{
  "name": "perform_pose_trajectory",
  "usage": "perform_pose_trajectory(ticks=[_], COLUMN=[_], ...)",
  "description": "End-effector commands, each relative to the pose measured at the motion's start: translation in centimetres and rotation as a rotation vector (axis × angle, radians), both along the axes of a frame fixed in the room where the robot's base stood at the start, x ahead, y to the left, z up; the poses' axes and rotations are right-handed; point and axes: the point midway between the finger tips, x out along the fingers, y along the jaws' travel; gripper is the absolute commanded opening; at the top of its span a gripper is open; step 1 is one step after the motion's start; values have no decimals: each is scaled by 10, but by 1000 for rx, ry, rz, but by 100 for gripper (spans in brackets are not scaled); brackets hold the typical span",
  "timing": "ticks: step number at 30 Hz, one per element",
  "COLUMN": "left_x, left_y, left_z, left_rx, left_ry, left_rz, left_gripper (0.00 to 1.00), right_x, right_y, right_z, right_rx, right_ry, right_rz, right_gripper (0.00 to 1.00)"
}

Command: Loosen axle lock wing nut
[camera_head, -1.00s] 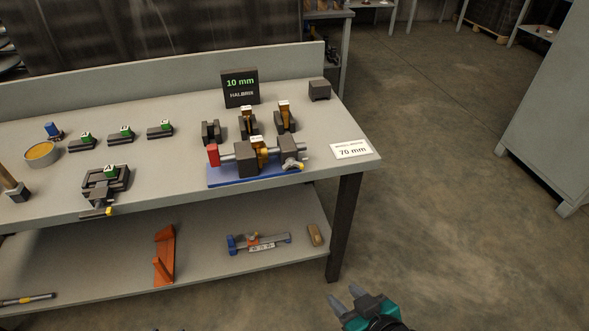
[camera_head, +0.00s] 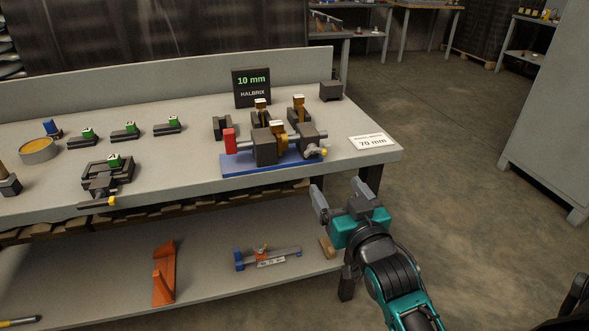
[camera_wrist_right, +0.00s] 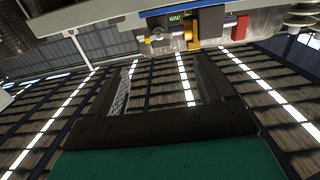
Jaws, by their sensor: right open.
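The axle fixture stands on a blue base (camera_head: 270,166) near the bench's right front edge, with dark blocks (camera_head: 265,148) and a red end piece (camera_head: 229,141). My left gripper is out of view.
The bench top (camera_head: 200,190) edge and a lower shelf (camera_head: 210,275) are close to my right arm. A 70 mm card (camera_head: 372,143) lies right of the fixture. A 10 mm display (camera_head: 252,88) and slotted blocks stand behind it.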

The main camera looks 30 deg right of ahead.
Motion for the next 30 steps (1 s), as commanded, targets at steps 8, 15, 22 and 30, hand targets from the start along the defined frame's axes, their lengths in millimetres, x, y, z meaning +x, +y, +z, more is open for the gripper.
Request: perform_pose_trajectory(ticks=[8, 15, 22, 30], left_x=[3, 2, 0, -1], left_y=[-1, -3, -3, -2], left_z=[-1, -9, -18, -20], left_rx=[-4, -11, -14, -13], left_ry=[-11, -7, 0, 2], left_rz=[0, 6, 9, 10], left_gripper=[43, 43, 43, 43], right_x=[33, 77, 110, 124], right_y=[-8, -19, -26, -30], right_z=[1, 1, 0, 1], right_rx=[-1, -1, -1, 0], right_ry=[-5, -4, -1, 0], right_rz=[0, 0, 0, 0], right_gripper=[81, 81, 81, 81])
